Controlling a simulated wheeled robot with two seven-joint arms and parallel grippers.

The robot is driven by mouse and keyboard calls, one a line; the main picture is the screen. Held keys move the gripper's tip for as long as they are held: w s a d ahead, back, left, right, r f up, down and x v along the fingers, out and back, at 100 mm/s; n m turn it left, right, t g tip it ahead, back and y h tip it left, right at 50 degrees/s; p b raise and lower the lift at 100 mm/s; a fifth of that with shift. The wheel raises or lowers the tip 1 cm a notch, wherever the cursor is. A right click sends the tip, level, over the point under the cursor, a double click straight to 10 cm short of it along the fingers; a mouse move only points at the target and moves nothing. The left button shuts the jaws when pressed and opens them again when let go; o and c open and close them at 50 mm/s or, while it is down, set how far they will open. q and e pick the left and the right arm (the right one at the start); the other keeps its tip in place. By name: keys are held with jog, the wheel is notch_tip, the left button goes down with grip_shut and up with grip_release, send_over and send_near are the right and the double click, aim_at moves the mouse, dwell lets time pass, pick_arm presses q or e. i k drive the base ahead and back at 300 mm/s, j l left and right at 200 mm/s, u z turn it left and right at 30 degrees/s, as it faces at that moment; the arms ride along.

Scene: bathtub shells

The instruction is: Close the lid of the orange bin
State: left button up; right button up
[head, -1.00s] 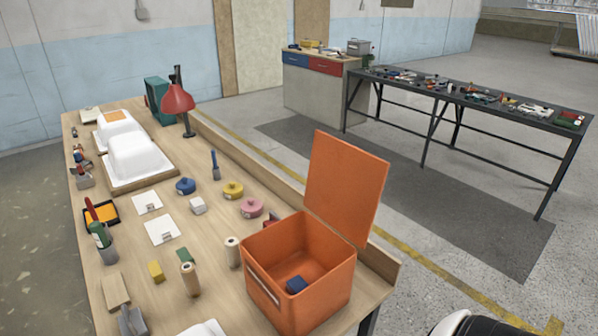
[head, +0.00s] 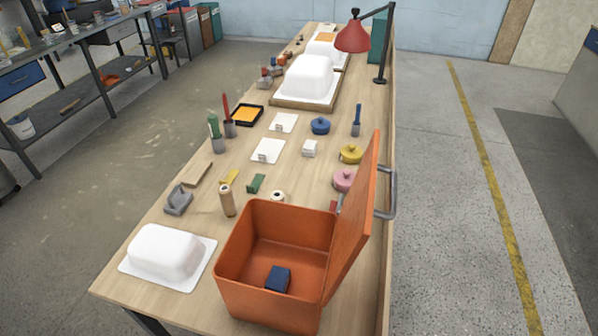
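The orange bin (head: 228,262) stands on the near end of the wooden workbench. Its lid (head: 352,225) is open and stands up from the bin's right side, leaning a little to the right. A grey bar handle (head: 391,192) shows at the lid's outer side; how it is fixed cannot be told. A dark blue block (head: 278,279) lies on the bin's floor. Neither of my grippers is in view.
A white tub shell (head: 165,252) lies left of the bin. Spools, a pink round container (head: 345,180) and a yellow one (head: 351,154) stand behind it. A red lamp (head: 354,36) stands at the far right. Floor right of the bench is clear.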

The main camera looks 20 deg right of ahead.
aim_at(358, 211)
jog(key=k+l, duration=0.1)
jog(key=l, duration=0.3)
jog(key=k+l, duration=0.15)
jog(key=l, duration=0.25)
jog(key=k+l, duration=0.1)
jog(key=l, duration=0.3)
jog(key=j, duration=0.15)
jog(key=i, duration=0.05)
